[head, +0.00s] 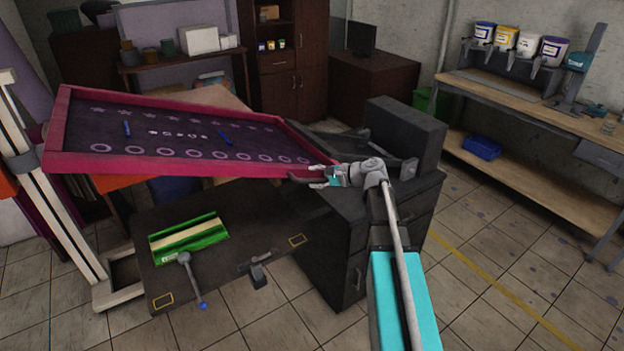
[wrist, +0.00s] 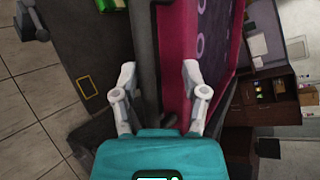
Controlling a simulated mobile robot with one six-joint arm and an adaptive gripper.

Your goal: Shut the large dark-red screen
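The large dark-red screen (head: 170,163) is raised and tilted above the dark print table (head: 225,270). Its purple mesh has rows of circles and stars. My gripper (head: 315,176) is at the screen's near right corner, beside a dark handle (head: 303,179). In the wrist view, my gripper (wrist: 159,68) has its fingers apart. A dark bar (wrist: 147,75) and the red edge of the screen (wrist: 172,60) show between the fingers. I cannot tell whether the fingers touch them.
A dark cabinet (head: 385,225) stands right of the table. A workbench (head: 530,108) with several paint buckets is at the right wall. The tiled floor between is clear.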

